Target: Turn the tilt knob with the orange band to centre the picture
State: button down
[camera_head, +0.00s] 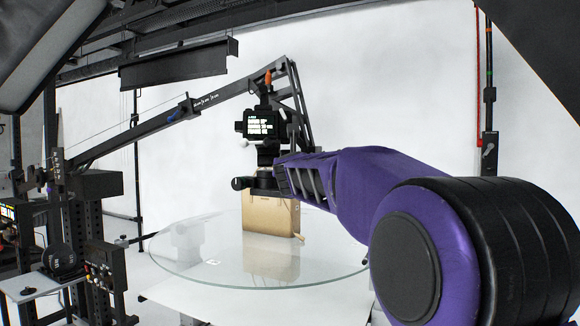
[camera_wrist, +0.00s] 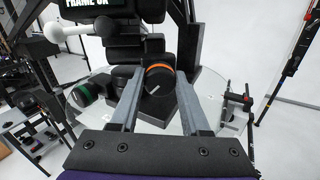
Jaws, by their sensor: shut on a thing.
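The tilt knob (camera_wrist: 158,86) is a dark round knob with an orange band along its upper edge and a pale line on its face. It sits between the two fingers of my gripper (camera_wrist: 160,82) in the wrist view, and they are shut on it. The picture screen (camera_wrist: 88,3) above is cut off by the frame edge; its lettering reads "FRAME OK". In the head view the camera with the lit screen (camera_head: 261,124) hangs from the boom, and my purple arm reaches to the head under it. The tilt knob is hidden there.
Another dark knob with a green band (camera_wrist: 84,94) is left of my fingers. A white-tipped handle (camera_wrist: 55,32) sticks out at upper left. Below the head are a cardboard-coloured box (camera_head: 270,215) and a round glass turntable (camera_head: 200,270). The boom (camera_head: 150,131) runs off left.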

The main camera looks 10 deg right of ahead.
jog(key=shift+n, duration=0.3)
jog(key=shift+a+f+n+p, duration=0.1)
jog(key=shift+n+p, duration=2.25)
jog(key=shift+n, duration=4.9)
jog(key=shift+f+n+p, duration=0.1)
jog(key=shift+n+p, duration=2.25)
jog(key=shift+n, duration=4.9)
jog(key=shift+c, duration=1.9)
grip_release()
jog(key=shift+f, duration=0.1)
